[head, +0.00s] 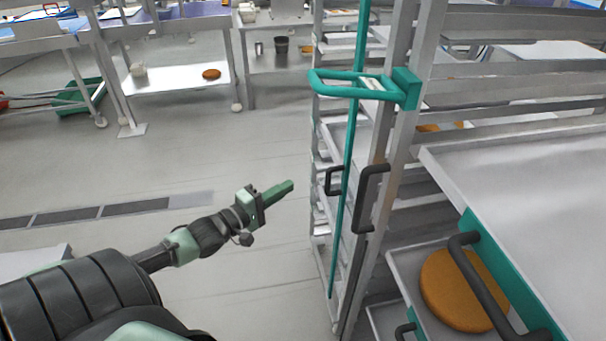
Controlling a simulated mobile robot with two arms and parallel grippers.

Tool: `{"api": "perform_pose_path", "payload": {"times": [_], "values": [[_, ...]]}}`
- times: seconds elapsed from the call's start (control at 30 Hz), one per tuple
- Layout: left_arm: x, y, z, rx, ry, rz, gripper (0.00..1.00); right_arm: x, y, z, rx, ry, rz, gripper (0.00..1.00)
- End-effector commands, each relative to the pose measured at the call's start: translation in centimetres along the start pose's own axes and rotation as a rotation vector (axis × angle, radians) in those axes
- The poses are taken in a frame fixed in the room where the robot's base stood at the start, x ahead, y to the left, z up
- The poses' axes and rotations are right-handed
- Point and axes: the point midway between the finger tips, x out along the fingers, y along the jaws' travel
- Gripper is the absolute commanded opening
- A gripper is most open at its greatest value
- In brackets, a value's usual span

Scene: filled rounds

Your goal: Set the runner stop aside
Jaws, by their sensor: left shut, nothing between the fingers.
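A long thin teal bar (346,190), which looks like the runner stop, stands nearly upright along the front of a metal rack (398,130). It runs from the top edge of the head view down to near the rack's foot. It passes through or behind a teal loop bracket (350,83) fixed to a rack post; I cannot tell which. My left gripper (291,184) is shut and empty. It points right, over the floor as seen, left of the bar and apart from it. My right gripper is not in view.
Dark handles (372,198) stick out beside the bar. At the right, a tray (400,262) holds an orange-brown round (462,290), partly behind a black handle. Steel tables (175,88) stand at the back. The floor (240,150) between is clear.

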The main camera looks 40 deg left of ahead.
Motion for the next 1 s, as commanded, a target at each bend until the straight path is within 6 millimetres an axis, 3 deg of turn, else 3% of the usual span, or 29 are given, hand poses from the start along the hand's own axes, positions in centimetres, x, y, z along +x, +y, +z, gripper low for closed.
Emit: {"api": "perform_pose_path", "payload": {"times": [0.63,0.8,1.0], "values": [[9.9,0.2,0.0,0.002,0.0,0.002,0.0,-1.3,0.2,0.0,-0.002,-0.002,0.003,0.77],[8.7,0.3,2.5,-0.004,0.0,-0.002,0.0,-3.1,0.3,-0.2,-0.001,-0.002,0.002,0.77],[8.2,0.1,3.7,0.0,0.0,0.0,0.0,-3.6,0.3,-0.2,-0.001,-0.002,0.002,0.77]]}}
